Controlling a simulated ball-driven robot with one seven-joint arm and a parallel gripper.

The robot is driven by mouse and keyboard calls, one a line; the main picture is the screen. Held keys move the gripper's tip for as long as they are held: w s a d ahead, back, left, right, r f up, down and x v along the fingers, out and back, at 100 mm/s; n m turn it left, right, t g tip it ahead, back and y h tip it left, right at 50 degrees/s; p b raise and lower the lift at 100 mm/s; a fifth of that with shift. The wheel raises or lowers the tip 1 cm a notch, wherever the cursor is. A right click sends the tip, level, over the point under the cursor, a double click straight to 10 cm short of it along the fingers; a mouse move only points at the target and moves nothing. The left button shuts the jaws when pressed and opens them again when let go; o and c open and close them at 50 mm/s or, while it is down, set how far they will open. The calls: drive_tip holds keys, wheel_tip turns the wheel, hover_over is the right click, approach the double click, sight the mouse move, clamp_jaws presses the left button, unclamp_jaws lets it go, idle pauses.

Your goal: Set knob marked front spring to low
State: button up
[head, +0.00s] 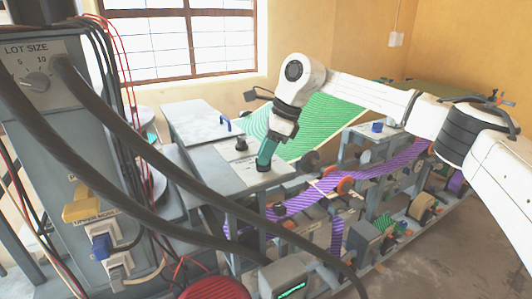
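A small dark knob (241,145) stands on the grey top of the press (225,160), just left of my gripper. Faint lettering lies on the panel near it, too small to read, so I cannot tell whether this is the front spring knob or where it points. My gripper (265,163) points down at the same panel, its teal end close to the surface. Whether it touches anything there is unclear. Its fingers are seen edge-on and the spot under them is hidden.
A grey cabinet with a LOT SIZE dial (36,82) fills the left. Thick black cables (150,165) cross the foreground. A blue handle (225,123) sits on the grey lid behind the knob. Purple striped web (385,163) and rollers run right. A red round object (216,289) is at the bottom.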

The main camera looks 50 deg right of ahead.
drive_tip(key=o, duration=0.3)
drive_tip(key=shift+f, duration=0.1)
drive_tip(key=v, duration=1)
drive_tip(key=shift+r+b, duration=0.4)
drive_tip(key=shift+s+d, duration=0.1)
